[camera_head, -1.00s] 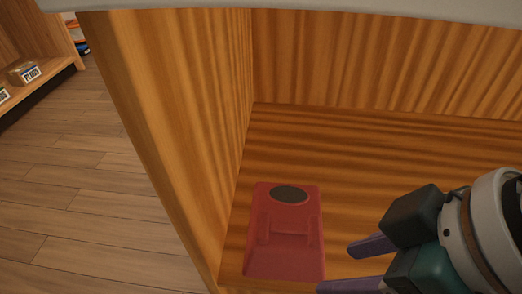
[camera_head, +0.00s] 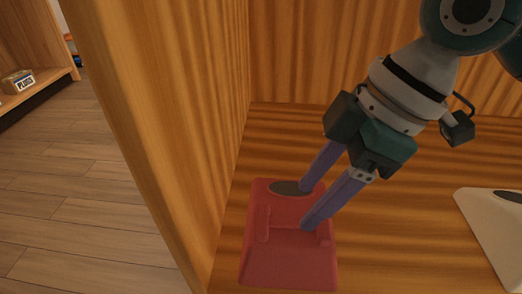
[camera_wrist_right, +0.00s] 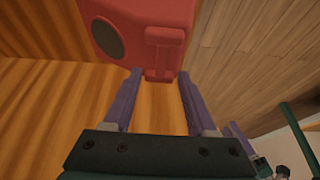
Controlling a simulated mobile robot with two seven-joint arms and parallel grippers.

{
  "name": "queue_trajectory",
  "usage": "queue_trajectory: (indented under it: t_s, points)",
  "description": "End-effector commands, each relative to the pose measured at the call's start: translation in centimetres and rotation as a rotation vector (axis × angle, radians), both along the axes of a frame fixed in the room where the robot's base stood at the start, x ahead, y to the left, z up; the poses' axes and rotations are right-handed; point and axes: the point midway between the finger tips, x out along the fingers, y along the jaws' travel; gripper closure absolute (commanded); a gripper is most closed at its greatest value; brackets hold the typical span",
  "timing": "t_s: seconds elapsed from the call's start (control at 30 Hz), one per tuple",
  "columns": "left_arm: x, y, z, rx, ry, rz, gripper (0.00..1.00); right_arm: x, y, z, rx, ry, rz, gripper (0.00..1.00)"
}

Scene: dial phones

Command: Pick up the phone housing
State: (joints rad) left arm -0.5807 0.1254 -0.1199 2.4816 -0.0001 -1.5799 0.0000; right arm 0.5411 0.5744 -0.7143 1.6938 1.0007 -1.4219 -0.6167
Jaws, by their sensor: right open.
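The red phone housing (camera_head: 290,262) lies on the wooden shelf floor, close to the left side panel, with a dark oval on its far part and a raised cradle in its middle. My right gripper (camera_head: 304,208) is open, and its two purple fingers reach down over the housing in the head view. In the right wrist view the housing (camera_wrist_right: 172,18) is at the top, beyond the fingertips of the open right gripper (camera_wrist_right: 160,75). Nothing is between the fingers. Whether they touch the housing I cannot tell. My left gripper is not in view.
A white housing (camera_head: 490,225) with a dark oval lies at the right edge of the same shelf. The wooden side panel (camera_head: 150,110) stands close left of the red housing. A boxed item (camera_head: 17,80) sits on another shelf far left.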

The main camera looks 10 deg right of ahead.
Motion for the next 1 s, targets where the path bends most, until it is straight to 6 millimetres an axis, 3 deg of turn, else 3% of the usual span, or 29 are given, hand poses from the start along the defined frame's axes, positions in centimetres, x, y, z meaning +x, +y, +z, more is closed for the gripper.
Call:
queue_trajectory:
  t_s: [0.03, 0.2, 0.47, 1.0]
  points:
    - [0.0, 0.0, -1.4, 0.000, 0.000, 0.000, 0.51, -0.1, 0.2, -1.5, 0.001, 0.001, 0.001, 0.43]
    - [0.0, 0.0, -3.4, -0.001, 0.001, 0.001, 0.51, 0.1, 1.0, -3.7, 0.001, 0.000, 0.000, 0.43]
    - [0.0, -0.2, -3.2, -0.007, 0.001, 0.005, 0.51, 0.2, 1.2, -3.6, -0.001, 0.000, -0.001, 0.43]
    - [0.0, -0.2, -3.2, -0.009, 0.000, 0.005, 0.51, 0.2, 1.2, -3.6, 0.000, -0.001, -0.001, 1.00]
